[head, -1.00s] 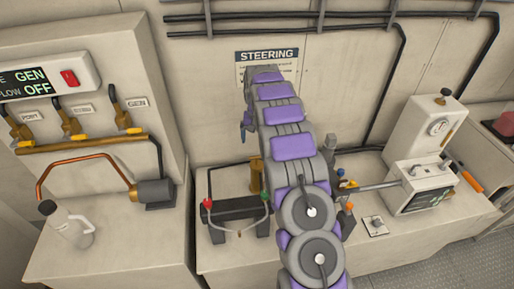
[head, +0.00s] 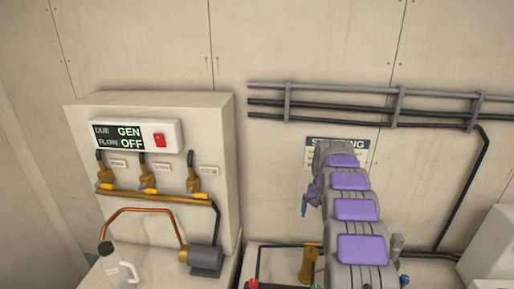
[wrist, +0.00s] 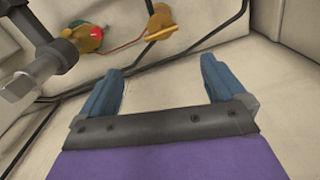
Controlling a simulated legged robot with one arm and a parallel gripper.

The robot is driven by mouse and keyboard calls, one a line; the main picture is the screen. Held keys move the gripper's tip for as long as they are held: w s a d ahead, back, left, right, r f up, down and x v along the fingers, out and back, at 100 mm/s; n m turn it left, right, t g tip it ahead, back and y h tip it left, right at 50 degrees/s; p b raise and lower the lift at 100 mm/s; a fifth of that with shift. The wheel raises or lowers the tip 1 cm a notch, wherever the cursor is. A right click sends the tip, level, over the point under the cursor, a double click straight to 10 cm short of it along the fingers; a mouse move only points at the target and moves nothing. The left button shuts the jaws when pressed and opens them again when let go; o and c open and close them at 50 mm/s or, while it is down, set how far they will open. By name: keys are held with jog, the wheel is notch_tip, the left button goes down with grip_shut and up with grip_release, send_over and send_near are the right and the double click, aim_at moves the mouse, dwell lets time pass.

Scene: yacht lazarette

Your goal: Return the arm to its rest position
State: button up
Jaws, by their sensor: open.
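My gripper (wrist: 165,88) shows in the wrist view with its two blue fingers spread wide apart and nothing between them. Pale bench or wall surface lies beyond the fingers. In the head view my purple and grey arm rises from the bottom right in front of the steering sign (head: 325,141) and hides much of it.
A wall cabinet at left carries a display panel (head: 137,138), several brass valves (head: 148,178) and a pump (head: 205,260). A white jug (head: 117,265) stands below. Dark pipes (head: 345,105) run along the wall. In the wrist view a brass fitting (wrist: 160,22) and metal rod (wrist: 38,70) are close.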

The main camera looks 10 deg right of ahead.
jog(key=s+a+r+n+b, duration=0.1)
jog(key=s+a+r, duration=0.3)
jog(key=s, duration=0.3)
jog(key=s+a+r+n+g, duration=0.1)
jog(key=s+a+r, duration=0.25)
jog(key=s, duration=0.35)
jog(key=s+a+r+b, duration=0.1)
jog(key=s+a+r, duration=0.2)
jog(key=s+a, duration=0.3)
jog(key=s+a+f+n, duration=0.1)
jog(key=s+a+f, duration=0.1)
jog(key=s, duration=1.3)
jog(key=s+a+f+n+b, duration=0.1)
jog(key=s+a, duration=0.3)
jog(key=s, duration=1.1)
jog(key=shift+f+n+g, duration=0.4)
jog(key=shift+f+n, duration=0.2)
jog(key=shift+n, duration=0.1)
jog(key=shift+w, duration=0.1)
jog(key=shift+c, duration=0.3)
